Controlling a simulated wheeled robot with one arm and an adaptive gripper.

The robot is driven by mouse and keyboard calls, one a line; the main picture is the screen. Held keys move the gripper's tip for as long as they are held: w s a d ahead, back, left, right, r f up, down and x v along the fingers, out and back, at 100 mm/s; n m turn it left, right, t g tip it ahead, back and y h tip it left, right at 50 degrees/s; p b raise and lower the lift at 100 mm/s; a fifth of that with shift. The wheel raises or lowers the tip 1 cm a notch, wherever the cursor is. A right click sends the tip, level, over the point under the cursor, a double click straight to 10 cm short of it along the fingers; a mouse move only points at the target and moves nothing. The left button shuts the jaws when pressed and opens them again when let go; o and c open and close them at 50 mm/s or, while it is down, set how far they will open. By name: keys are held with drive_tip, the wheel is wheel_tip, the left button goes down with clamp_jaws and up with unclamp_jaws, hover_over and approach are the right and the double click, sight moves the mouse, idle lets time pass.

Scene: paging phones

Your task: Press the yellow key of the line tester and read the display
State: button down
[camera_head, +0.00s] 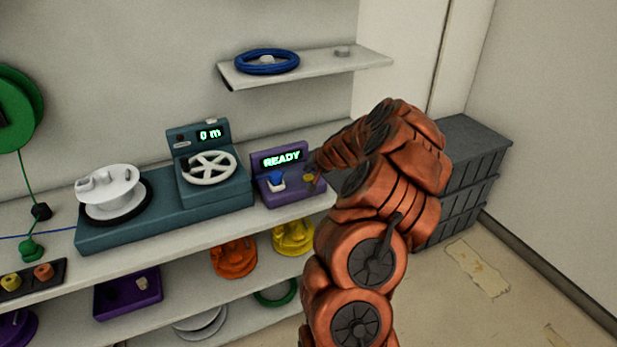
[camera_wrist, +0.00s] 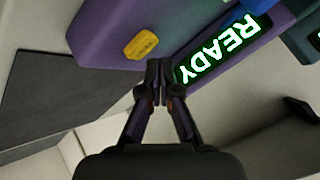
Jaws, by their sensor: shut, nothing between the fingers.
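The line tester (camera_head: 287,190) is a purple box on the counter, with a lit display (camera_head: 282,159) that reads READY in green letters. In the wrist view the display (camera_wrist: 222,50) shows the same word turned round. The yellow key (camera_wrist: 141,44) is on the tester's purple face, beside the display; in the head view the key (camera_head: 310,178) is small at the tester's right end. My arm partly covers the tester's right side.
A teal machine (camera_head: 212,185) with a white handwheel and a display reading 0 m stands left of the tester. A shelf (camera_head: 310,70) with a blue ring hangs above. Dark stacked crates (camera_head: 462,170) stand to the right. Orange and yellow reels lie on the lower shelf.

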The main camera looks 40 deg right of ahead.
sight(309, 177)
drive_tip(key=shift+f, duration=0.2)
drive_tip(key=shift+f+b, duration=0.25)
drive_tip(key=shift+b, duration=0.3)
drive_tip(key=shift+f+b, duration=0.4)
drive_tip(key=shift+f, duration=0.05)
idle(0.6)
drive_tip(key=shift+r, duration=0.15)
drive_tip(key=shift+r+p, duration=0.4)
drive_tip(key=shift+r, duration=0.35)
drive_tip(key=shift+r, duration=0.1)
drive_tip(key=shift+r+p, duration=1.15)
drive_tip(key=shift+r, duration=1.25)
drive_tip(key=shift+a, duration=0.1)
